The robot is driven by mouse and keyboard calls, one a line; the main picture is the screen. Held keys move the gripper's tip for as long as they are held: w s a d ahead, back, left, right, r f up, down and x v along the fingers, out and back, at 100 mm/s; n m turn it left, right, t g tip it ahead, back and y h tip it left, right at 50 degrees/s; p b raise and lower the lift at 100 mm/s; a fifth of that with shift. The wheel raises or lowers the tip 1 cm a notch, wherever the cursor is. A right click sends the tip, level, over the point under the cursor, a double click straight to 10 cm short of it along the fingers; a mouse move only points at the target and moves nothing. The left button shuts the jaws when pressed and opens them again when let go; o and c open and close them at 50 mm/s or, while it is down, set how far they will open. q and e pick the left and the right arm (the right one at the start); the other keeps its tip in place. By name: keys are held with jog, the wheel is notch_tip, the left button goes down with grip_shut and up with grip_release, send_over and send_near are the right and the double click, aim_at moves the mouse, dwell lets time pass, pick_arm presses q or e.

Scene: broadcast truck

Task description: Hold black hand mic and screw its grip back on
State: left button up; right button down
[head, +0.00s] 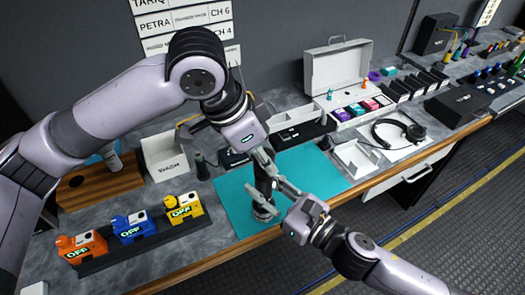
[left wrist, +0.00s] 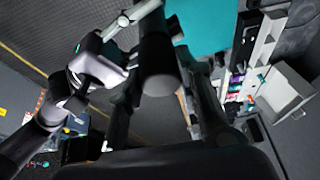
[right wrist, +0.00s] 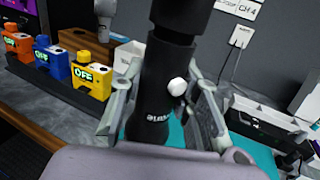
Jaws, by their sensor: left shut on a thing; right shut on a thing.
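The black hand mic (head: 263,183) stands roughly upright above the teal mat, between my two grippers. My left gripper (head: 261,158) is shut on its upper part from above. My right gripper (head: 272,201) is shut around its lower part from the right. In the right wrist view, the lower section (right wrist: 160,88) has a white button and upside-down lettering. A wider black section (right wrist: 183,15) sits above it in line, with a step where they meet. I cannot tell whether that joint is tight. The left wrist view shows the mic's dark end (left wrist: 158,68).
The teal mat (head: 232,205) lies under the work. Orange (head: 80,247), blue (head: 133,226) and yellow (head: 184,209) units stand at the front left. An open white case (head: 338,70) and a headset (head: 400,131) are at the right. A small white box (head: 165,158) stands behind left.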

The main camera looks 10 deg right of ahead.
pick_arm(q)
jog(key=shift+f, duration=0.25)
